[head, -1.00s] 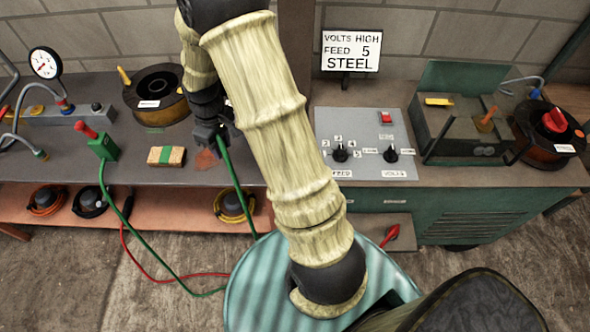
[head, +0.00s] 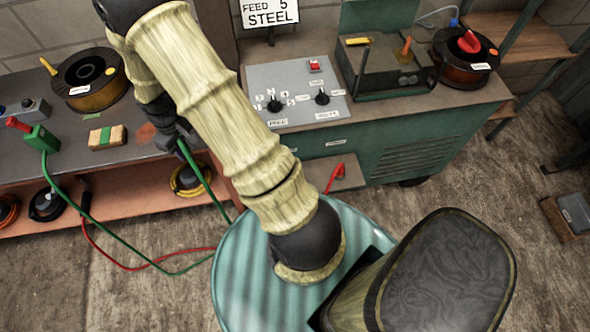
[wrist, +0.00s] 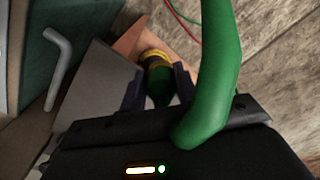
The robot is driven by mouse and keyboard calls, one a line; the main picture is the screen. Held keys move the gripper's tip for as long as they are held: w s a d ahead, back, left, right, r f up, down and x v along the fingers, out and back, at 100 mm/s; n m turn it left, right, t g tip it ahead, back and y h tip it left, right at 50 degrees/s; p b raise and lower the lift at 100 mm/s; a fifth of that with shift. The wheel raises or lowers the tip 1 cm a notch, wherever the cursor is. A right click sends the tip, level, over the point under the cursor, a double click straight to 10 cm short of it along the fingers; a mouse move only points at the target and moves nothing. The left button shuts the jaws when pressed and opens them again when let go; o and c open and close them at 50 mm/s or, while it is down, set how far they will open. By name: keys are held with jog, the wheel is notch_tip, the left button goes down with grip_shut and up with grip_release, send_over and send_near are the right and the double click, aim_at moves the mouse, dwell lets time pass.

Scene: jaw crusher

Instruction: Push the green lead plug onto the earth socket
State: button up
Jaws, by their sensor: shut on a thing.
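My gripper (head: 180,142) hangs at the right end of the grey bench, partly behind my arm. In the wrist view my gripper (wrist: 158,90) has its two dark fingers shut on the green plug (wrist: 158,80), which has a yellow band. The green lead (wrist: 215,60) passes close in front of the wrist camera; in the head view the lead (head: 205,182) drops from the gripper towards the floor. I cannot make out the earth socket in either view. A teal cabinet with a grey control panel (head: 297,92) stands right of the gripper.
A green block with a red top (head: 37,137), a sponge-like block (head: 107,136) and a cable reel (head: 92,82) stand on the bench. A red plug (head: 336,176) lies on a low ledge below the cabinet. Green and red leads trail over the floor.

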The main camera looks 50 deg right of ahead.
notch_tip(320, 180, down, 10)
jog(key=m, duration=0.3)
jog(key=shift+s+r+m, duration=0.2)
jog(key=shift+s+m, duration=0.1)
jog(key=shift+m, duration=0.1)
